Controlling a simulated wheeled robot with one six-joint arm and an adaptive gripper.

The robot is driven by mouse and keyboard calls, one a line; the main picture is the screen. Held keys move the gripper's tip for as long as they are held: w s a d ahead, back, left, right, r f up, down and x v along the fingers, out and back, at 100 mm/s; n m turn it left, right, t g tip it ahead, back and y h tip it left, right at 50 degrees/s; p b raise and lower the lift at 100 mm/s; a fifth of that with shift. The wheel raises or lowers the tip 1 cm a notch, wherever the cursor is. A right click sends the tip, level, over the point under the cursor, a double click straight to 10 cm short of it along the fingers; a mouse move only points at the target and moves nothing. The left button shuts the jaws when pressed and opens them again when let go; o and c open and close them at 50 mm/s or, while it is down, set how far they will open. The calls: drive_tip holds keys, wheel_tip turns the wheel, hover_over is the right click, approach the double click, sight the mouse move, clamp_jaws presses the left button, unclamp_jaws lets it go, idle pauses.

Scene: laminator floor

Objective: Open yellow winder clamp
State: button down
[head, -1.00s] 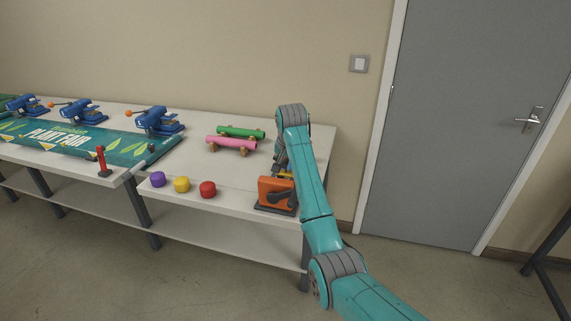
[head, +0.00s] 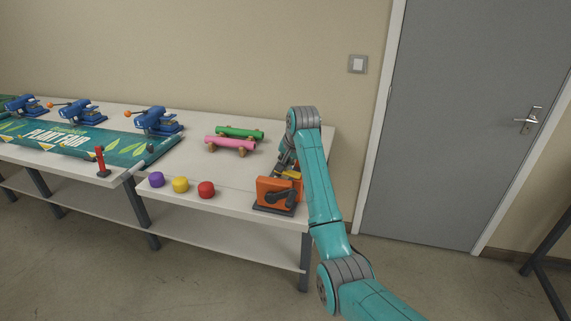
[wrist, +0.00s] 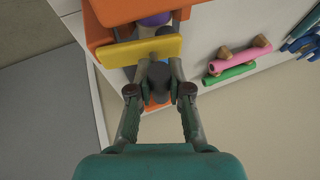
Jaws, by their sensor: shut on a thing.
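The orange winder (head: 274,193) stands at the right front end of the white table, with a dark crank on its front. Its yellow clamp (head: 292,174) shows as a small strip at the top. In the wrist view the yellow clamp (wrist: 140,50) is a bar across the orange frame, with a purple round part partly visible behind it. My gripper (wrist: 158,76) is shut on the clamp's dark grey handle, just beside the yellow bar. In the head view my gripper (head: 287,162) is partly hidden behind my arm.
Purple (head: 156,179), yellow (head: 181,184) and red (head: 206,189) round pieces sit along the front edge. Pink (head: 231,145) and green (head: 240,132) rolls on stands lie behind. A banner (head: 75,139), red-handled tool (head: 101,161) and blue presses (head: 158,121) are left. A door (head: 455,120) is right.

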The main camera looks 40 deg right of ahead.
drive_tip(key=t+y, duration=0.1)
drive_tip(key=s+d+r+t+y, duration=0.1)
drive_tip(key=shift+s+d+m+t, duration=0.1)
drive_tip(key=shift+s+m+t, duration=0.15)
drive_tip(key=shift+m+t, duration=0.15)
drive_tip(key=t, duration=0.1)
drive_tip(key=s+d+t+y, duration=0.1)
drive_tip(key=t, duration=0.1)
drive_tip(key=shift+s+d+r+m+y, duration=0.1)
drive_tip(key=shift+s+r+m+y, duration=0.1)
drive_tip(key=shift+s+m+y, duration=0.15)
drive_tip(key=shift+s+d+f+m+t+y, duration=0.15)
drive_tip(key=shift+s+d+m+t+y, duration=0.3)
drive_tip(key=shift+t, duration=0.6)
drive_tip(key=shift+s+d+f+m+t+y, duration=0.1)
drive_tip(key=shift+s+d+m+t+y, duration=0.35)
drive_tip(key=shift+t, duration=0.55)
drive_tip(key=shift+s+d+f+m+t+y, duration=0.15)
drive_tip(key=shift+s+d+m+t+y, duration=0.15)
drive_tip(key=shift+s+t, duration=0.55)
drive_tip(key=shift+w, duration=0.25)
drive_tip(key=c, duration=1.1)
unclamp_jaws()
drive_tip(key=shift+s+f, duration=0.1)
